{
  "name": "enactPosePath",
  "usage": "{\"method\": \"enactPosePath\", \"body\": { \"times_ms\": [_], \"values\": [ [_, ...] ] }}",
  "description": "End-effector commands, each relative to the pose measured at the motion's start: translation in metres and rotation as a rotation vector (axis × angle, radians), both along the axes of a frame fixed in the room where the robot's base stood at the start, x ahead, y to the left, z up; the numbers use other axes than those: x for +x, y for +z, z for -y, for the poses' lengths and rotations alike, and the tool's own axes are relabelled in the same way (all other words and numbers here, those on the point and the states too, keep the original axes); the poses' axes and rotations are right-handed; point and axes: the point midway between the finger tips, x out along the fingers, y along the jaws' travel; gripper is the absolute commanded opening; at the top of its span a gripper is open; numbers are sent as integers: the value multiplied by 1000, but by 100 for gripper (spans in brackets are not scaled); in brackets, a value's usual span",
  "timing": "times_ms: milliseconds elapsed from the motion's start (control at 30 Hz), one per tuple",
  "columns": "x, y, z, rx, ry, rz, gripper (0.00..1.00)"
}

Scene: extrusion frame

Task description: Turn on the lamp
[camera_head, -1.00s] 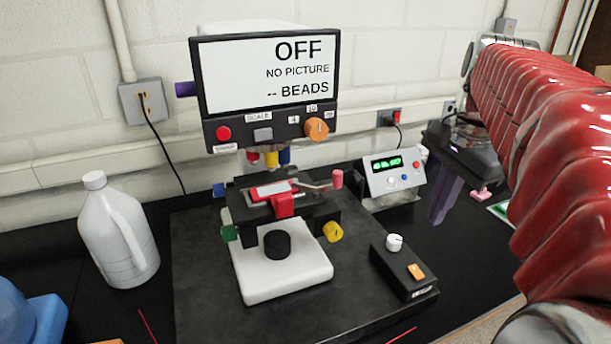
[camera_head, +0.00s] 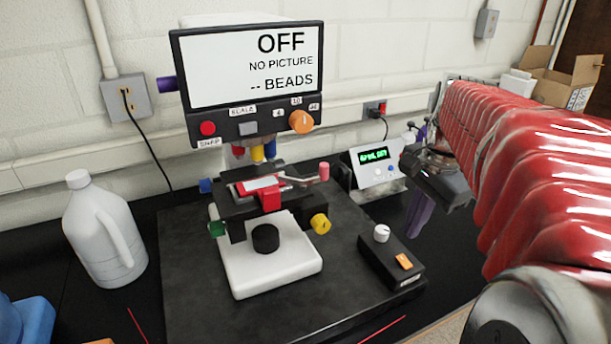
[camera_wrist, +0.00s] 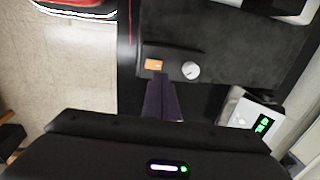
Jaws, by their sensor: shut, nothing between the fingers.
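A black control box (camera_head: 392,264) with a white knob (camera_head: 381,233) and an orange switch (camera_head: 403,261) sits at the front right of the dark base plate. Its small label is unreadable. It also shows in the wrist view, with the orange switch (camera_wrist: 154,65) left of the white knob (camera_wrist: 190,71). The microscope (camera_head: 272,262) stands left of the box, its screen (camera_head: 250,68) reading OFF, NO PICTURE. My gripper (camera_head: 416,232) is shut and empty, purple fingers pointing down, behind and right of the box. In the wrist view its fingertips (camera_wrist: 163,82) appear just below the switch.
A device with a green display (camera_head: 375,165) stands behind the box, close to my gripper. A white jug (camera_head: 103,232) stands at the left. A cardboard box (camera_head: 565,78) is at the far right. The black bench is clear right of the control box.

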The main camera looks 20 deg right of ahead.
Motion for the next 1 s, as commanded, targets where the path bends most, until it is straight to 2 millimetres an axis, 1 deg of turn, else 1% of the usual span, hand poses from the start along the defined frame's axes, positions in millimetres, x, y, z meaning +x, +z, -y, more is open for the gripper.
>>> {"method": "enactPosePath", "body": {
  "times_ms": [33,200,300,433,600,1000],
  "values": [
    [0,-9,-1,3,-1,-3,0],
    [3,-35,-1,2,0,-3,0],
    [5,-49,-1,2,0,-2,0],
    [7,-63,-1,1,0,-2,0],
    [8,-70,0,0,0,0,0],
    [8,-71,1,0,-3,-3,0]
  ]
}}
